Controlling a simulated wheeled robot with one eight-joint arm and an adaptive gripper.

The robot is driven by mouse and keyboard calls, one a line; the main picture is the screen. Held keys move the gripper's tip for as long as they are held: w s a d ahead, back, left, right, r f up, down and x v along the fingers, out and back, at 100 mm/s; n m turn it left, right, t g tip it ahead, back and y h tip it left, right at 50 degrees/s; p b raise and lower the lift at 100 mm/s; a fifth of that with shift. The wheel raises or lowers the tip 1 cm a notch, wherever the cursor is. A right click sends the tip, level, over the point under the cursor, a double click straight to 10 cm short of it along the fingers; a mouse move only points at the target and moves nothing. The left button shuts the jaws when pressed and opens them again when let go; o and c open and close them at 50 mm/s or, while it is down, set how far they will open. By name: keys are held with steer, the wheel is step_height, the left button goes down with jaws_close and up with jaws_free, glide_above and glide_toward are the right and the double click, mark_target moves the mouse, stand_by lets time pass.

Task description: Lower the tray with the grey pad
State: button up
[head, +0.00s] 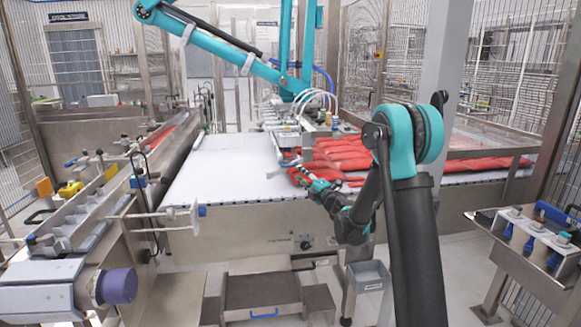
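A tray with a dark grey pad (262,291) sits low at the front of the conveyor machine, near the floor. It has a blue handle (264,315) on its front edge. My gripper (306,178) is above and to the right of the tray, at the front edge of the conveyor near red packs (338,152). It is apart from the tray. Its fingers are small and dark here, so I cannot tell whether they are open, or whether they touch the red packs.
A teal vacuum picker (237,56) reaches over the white conveyor belt (222,168). A grey bin (368,277) stands right of the tray. A side machine with a purple knob (118,286) is at left. A metal stand (520,240) with blue-handled parts is at right.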

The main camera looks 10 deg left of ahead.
mark_target(290, 165)
steer(key=x, duration=0.8)
steer(key=shift+w+a+r, duration=0.1)
steer(key=shift+w+a, duration=0.1)
steer(key=shift+c, duration=0.3)
jaws_close()
